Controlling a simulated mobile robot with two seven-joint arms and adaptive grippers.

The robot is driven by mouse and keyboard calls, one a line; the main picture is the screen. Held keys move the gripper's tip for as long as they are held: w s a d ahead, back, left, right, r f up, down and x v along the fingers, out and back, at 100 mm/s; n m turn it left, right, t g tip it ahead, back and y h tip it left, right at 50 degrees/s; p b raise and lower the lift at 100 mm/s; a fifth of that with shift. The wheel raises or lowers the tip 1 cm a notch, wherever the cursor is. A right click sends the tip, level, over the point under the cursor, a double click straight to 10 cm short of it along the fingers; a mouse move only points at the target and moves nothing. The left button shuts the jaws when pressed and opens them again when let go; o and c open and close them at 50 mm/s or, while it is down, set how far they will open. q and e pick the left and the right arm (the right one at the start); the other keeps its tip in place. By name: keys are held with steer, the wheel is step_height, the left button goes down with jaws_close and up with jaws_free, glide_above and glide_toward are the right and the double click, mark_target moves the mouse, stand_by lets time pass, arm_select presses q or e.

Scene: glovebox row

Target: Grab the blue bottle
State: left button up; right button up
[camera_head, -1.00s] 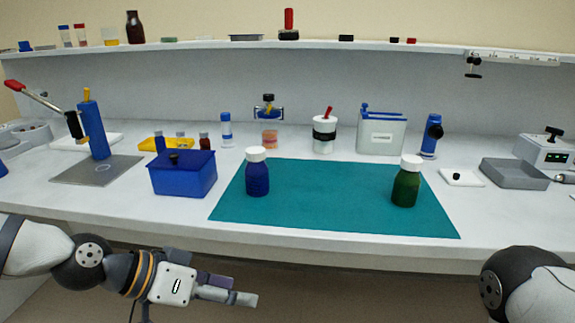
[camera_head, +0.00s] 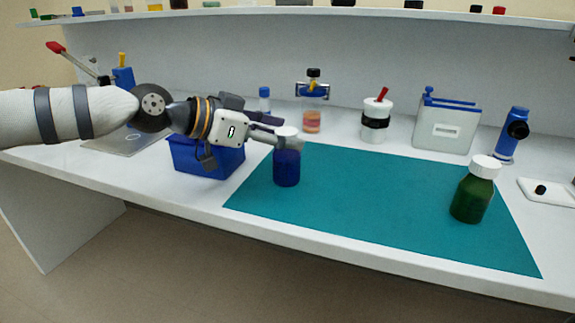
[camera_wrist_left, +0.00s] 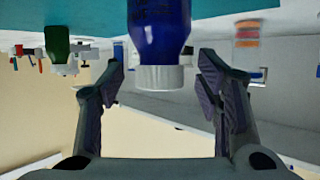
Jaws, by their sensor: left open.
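The blue bottle (camera_head: 287,169) with a white cap stands upright on the teal mat's (camera_head: 385,215) left part. My left gripper (camera_head: 287,138) is at the height of its cap and partly covers the cap in the head view. In the left wrist view the picture is upside down; the blue bottle (camera_wrist_left: 160,35) hangs with its white cap between the two open fingers (camera_wrist_left: 162,88), and I see gaps on both sides. A green bottle (camera_head: 472,195) with a white cap stands at the mat's right; it also shows in the left wrist view (camera_wrist_left: 57,42). My right gripper is not visible.
A blue box (camera_head: 207,157) sits beneath my left forearm, left of the mat. Behind the mat stand a white jar with a black band (camera_head: 376,122), a white and blue case (camera_head: 446,125) and a blue cylinder (camera_head: 512,136). The middle of the mat is clear.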

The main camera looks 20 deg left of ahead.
arm_select(q)
steer(key=shift+w+d+f, duration=0.15)
steer(key=shift+w+d, duration=0.3)
steer(key=shift+w, duration=0.05)
jaws_close()
steer(key=shift+r, duration=0.2)
